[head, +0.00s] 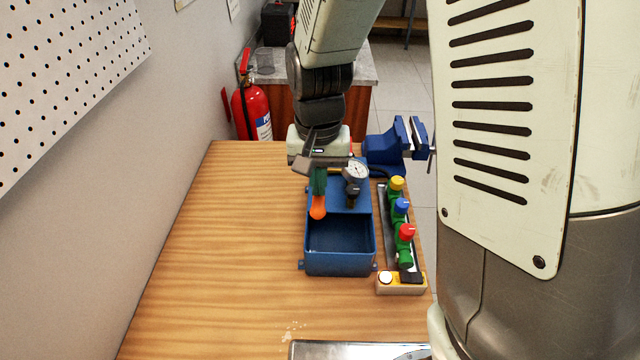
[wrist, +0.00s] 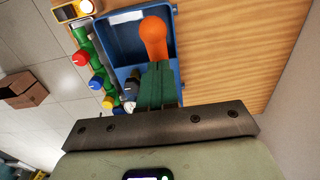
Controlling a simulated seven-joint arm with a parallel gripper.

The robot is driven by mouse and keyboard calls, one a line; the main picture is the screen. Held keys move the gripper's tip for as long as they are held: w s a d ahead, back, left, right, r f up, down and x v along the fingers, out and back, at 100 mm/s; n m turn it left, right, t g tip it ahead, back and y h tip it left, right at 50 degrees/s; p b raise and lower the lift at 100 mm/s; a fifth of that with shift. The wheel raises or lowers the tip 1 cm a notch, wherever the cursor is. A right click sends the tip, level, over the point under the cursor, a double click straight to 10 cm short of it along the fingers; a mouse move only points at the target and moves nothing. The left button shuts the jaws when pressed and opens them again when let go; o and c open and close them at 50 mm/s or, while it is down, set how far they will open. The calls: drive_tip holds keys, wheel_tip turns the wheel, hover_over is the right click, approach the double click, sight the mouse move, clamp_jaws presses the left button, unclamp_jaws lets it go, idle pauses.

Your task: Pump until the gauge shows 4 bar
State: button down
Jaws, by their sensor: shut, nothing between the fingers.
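The test pump has a blue open box (head: 340,262), also in the wrist view (wrist: 122,20). The rest of the lever is hidden behind my gripper.
A green pipe manifold with yellow (head: 397,183), blue (head: 402,204) and red (head: 407,231) knobs stands right of the pump. A small yellow-topped box (head: 401,286) is at its near end. A blue vise (head: 395,145) is behind. The bench's left side (head: 220,240) is clear.

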drive_tip(key=f, duration=0.4)
drive_tip(key=s+f, duration=0.1)
drive_tip(key=f, duration=0.2)
drive_tip(key=shift+s, duration=0.1)
drive_tip(key=r, duration=0.4)
drive_tip(key=w+r, duration=0.1)
drive_tip(key=r, duration=0.3)
drive_tip(key=w+r, duration=0.1)
drive_tip(key=r, duration=0.3)
drive_tip(key=shift+r, duration=0.2)
idle(1.4)
idle(2.1)
idle(3.1)
